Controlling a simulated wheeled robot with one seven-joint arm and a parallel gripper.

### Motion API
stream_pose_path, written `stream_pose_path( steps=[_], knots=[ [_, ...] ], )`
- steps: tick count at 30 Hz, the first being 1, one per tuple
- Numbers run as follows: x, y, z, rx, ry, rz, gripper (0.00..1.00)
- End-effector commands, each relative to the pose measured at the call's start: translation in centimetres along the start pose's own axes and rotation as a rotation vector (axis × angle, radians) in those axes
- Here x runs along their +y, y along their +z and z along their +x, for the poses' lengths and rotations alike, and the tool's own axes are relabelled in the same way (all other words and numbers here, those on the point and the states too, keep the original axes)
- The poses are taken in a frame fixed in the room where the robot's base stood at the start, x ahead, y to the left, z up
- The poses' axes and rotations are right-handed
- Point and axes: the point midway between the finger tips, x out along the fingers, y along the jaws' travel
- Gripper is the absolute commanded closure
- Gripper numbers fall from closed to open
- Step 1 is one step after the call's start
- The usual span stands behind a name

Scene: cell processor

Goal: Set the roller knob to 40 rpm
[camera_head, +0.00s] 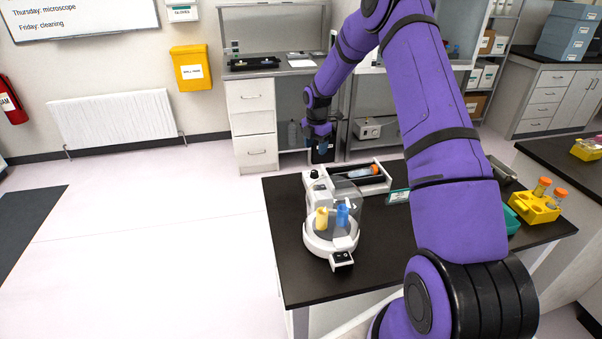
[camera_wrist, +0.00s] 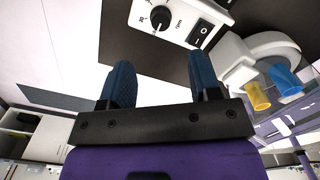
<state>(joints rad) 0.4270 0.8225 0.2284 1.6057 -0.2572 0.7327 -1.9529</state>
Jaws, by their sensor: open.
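The roller knob (camera_wrist: 160,18) is a round black dial with a pale mark, on a white panel at the top of the wrist view. An "rpm" label is printed beside it; the scale numbers are too small to read, so I cannot tell the setting. A black rocker switch (camera_wrist: 207,33) sits to its right. In the head view, the roller (camera_head: 346,180) lies on the dark bench with an orange-capped tube in it. My gripper (camera_wrist: 159,64) is open and empty, its two blue fingers apart and clear of the knob. In the head view my gripper (camera_head: 321,147) is above the bench's far edge, behind the roller.
A white round machine (camera_head: 331,234) with a yellow and a blue tube stands in front of the roller. A yellow rack (camera_head: 535,208) with orange-capped tubes is at the bench's right. The bench's front left is clear.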

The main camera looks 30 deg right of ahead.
Motion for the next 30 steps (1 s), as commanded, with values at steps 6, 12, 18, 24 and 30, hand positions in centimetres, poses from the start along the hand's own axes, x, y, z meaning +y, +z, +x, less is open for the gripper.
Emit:
stream_pose_path(
  steps=[6, 12, 18, 24, 30],
  knots=[
    [-0.1, -0.2, 1.4, 0.013, -0.009, -0.006, 0.43],
    [-0.2, -0.3, 4.8, 0.012, -0.01, -0.005, 0.43],
    [-0.2, -0.3, 8.1, 0.011, -0.009, -0.005, 0.43],
    [-0.1, -0.3, 10.2, 0.01, -0.007, -0.006, 0.43],
    [-0.1, -0.3, 10.7, 0.009, -0.005, -0.006, 0.43]
  ],
)
